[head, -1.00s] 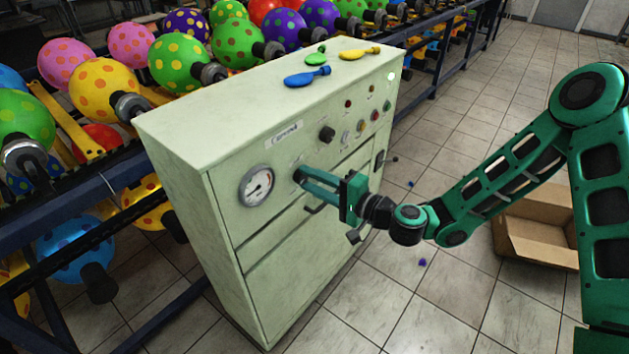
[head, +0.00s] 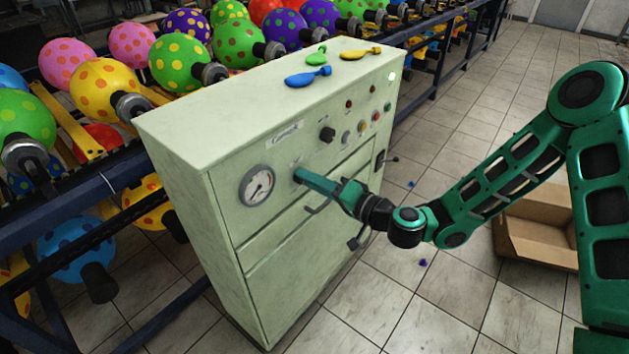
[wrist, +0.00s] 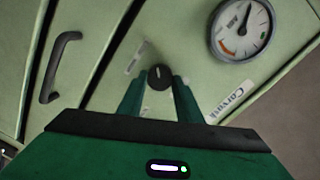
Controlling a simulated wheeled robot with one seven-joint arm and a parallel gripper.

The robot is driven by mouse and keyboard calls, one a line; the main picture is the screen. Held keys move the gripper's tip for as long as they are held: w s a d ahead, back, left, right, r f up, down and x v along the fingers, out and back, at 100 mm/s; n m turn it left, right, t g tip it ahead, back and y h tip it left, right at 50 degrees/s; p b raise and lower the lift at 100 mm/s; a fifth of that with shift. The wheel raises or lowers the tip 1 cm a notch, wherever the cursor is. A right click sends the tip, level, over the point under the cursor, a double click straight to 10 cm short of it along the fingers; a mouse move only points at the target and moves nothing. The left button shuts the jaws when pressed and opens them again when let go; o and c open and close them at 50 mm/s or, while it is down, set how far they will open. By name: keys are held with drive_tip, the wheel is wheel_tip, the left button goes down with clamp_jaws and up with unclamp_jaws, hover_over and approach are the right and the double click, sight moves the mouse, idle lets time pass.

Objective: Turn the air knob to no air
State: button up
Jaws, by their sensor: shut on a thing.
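A round black knob (wrist: 160,77) with a pale pointer line sits between my fingertips in the wrist view. My gripper (wrist: 160,84) is shut on it, one green finger on each side. In the head view my gripper (head: 300,176) reaches the front panel of the pale green cabinet (head: 232,225), and its fingers hide most of the knob. A round white gauge (head: 257,186) is just left of the fingertips; it also shows at the upper right of the wrist view (wrist: 242,30), with a dark needle and a red-orange arc.
Another black knob (head: 327,134) and several small buttons sit farther right on the panel. A dark handle (wrist: 62,67) sticks out near my gripper. Uninflated balloons (head: 308,76) lie on the cabinet top. An open cardboard box (head: 538,230) stands on the floor at right.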

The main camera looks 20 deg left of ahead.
drive_tip(key=shift+f, duration=0.1)
drive_tip(key=o, duration=1)
drive_tip(key=shift+o, duration=0.2)
drive_tip(key=v, duration=1)
drive_tip(key=shift+d, duration=0.35)
drive_tip(key=shift+s, duration=0.1)
